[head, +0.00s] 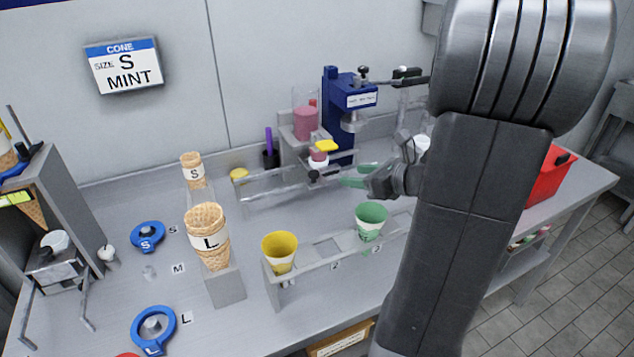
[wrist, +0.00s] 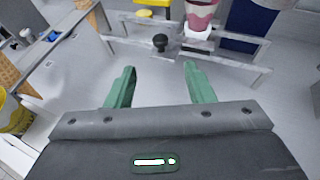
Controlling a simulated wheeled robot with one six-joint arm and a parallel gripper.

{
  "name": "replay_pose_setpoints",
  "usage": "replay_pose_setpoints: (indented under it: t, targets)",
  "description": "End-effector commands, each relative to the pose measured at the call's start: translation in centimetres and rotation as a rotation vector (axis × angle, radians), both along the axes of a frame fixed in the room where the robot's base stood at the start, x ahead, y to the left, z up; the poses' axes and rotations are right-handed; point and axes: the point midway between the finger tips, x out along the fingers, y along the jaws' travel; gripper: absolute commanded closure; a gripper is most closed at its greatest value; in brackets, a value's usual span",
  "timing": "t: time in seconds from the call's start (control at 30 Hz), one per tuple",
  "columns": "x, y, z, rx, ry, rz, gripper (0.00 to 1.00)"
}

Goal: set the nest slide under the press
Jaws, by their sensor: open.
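My gripper (head: 351,175) is open and empty, to the right of the knob in the head view. In the wrist view its green fingers (wrist: 160,80) are spread, with the knob beyond their tips.
A front rack (head: 320,252) holds a yellow cone (head: 280,252) and a green cone (head: 370,220). An L-labelled cone stack (head: 208,237) stands on a block to the left. A red bin (head: 549,178) is at the right. Bare counter lies between track and rack.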

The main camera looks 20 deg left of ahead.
Motion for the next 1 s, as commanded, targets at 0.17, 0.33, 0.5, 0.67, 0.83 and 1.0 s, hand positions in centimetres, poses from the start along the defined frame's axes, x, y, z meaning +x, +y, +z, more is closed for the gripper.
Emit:
replay_pose_setpoints:
  t: [0.17, 0.33, 0.5, 0.67, 0.83, 1.0]
  targets:
    - [0.4, 1.3, -0.8, 0.0, 0.001, 0.003, 0.52]
    - [1.2, 4.2, -2.1, 0.0, 0.003, 0.005, 0.52]
    - [2.3, 7.5, -3.5, -0.001, 0.002, 0.005, 0.52]
    - [3.1, 10.0, -4.6, 0.0, 0.002, 0.004, 0.52]
    - [3.7, 11.6, -5.2, 0.0, 0.001, 0.002, 0.52]
    - [3.9, 12.1, -5.5, 0.0, 0.0, 0.0, 0.52]
